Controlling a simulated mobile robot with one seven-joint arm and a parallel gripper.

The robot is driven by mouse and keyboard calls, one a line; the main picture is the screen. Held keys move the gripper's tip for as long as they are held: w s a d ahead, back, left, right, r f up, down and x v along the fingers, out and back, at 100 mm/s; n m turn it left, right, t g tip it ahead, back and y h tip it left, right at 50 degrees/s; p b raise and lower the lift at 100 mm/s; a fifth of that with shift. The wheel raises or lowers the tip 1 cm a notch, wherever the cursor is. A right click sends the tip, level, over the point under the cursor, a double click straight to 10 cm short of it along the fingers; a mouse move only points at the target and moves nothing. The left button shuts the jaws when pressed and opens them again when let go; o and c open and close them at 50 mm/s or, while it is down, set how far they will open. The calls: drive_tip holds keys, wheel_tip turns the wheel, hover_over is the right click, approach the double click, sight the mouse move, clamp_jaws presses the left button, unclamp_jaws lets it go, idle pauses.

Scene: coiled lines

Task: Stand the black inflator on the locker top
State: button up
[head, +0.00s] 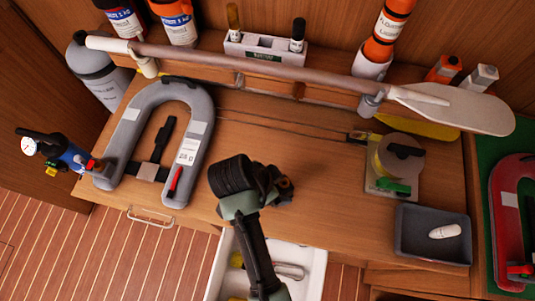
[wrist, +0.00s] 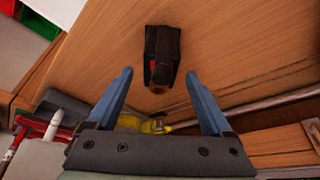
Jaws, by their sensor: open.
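The black inflator (wrist: 163,48) shows in the wrist view on a bare wooden surface, with a small red patch and a brownish tip. It lies beyond and between the two blue fingers of my gripper (wrist: 159,73), which are apart with nothing held. I cannot tell whether it stands or lies. In the head view my dark arm covers the middle of the wooden locker top (head: 320,205). The fingers cannot be made out there, and the inflator cannot be told apart from my arm.
A grey horseshoe buoy (head: 197,130) lies on the left of the top, and a dark tray (head: 405,245) at the right front. A paddle (head: 300,72) spans the back. An open white drawer (head: 314,270) sticks out in front. Bare wood lies right of my arm.

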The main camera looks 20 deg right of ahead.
drive_tip(key=v, duration=0.9)
drive_tip(key=w+a+r+n+t+y, duration=0.15)
drive_tip(key=w+r+n+t, duration=0.35)
drive_tip(key=w+r+t, duration=0.75)
drive_tip(key=w+a+r+n+t, duration=0.1)
drive_tip(key=w+r+n, duration=0.15)
drive_tip(key=r, duration=0.75)
drive_tip(key=w+a+r+n+t, duration=0.2)
drive_tip(key=w+r, duration=0.2)
drive_tip(key=r, duration=0.6)
drive_tip(key=s+a+r+n+t+y, duration=0.1)
drive_tip(key=s+r+n+t, duration=0.2)
drive_tip(key=r, duration=1)
drive_tip(key=s+a+r+n+t+y, duration=0.1)
drive_tip(key=s+r+n+t+y, duration=0.1)
drive_tip(key=s+r+t, duration=0.6)
wheel_tip(320, 180, up, 6)
drive_tip(key=shift+s+a+r+n, duration=0.1)
drive_tip(key=shift+s+a+n, duration=0.1)
drive_tip(key=shift+s+n, duration=0.5)
drive_tip(key=shift+c, duration=0.3)
